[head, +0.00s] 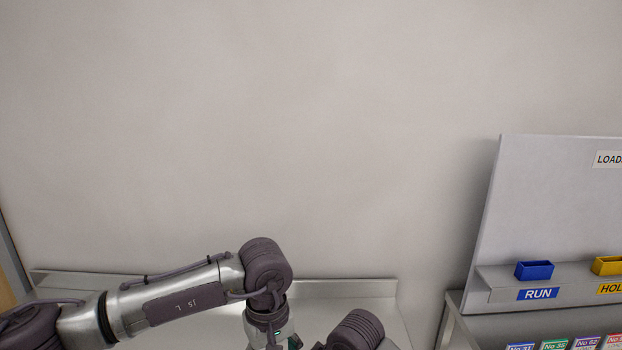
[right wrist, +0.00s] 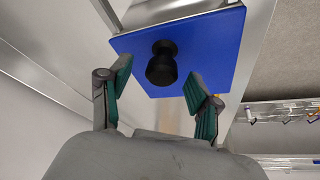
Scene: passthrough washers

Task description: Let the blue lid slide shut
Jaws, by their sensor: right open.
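The blue lid (right wrist: 214,48) is a square blue panel in the upper middle of the right wrist view, set against a light metal housing (right wrist: 165,9). A round black knob (right wrist: 161,63) stands out from the lid's face. My right gripper (right wrist: 157,86) is open, its green-padded fingers to the left and right of the knob. Gaps show between both fingers and the knob. The lid does not show in the head view.
In the head view, a grey panel rack (head: 560,200) stands at the right, with a blue RUN bin (head: 534,270) and a yellow bin (head: 607,265). Labelled items (head: 555,345) line its lower edge. A metal worktop (head: 345,300) lies at the bottom, before a bare wall.

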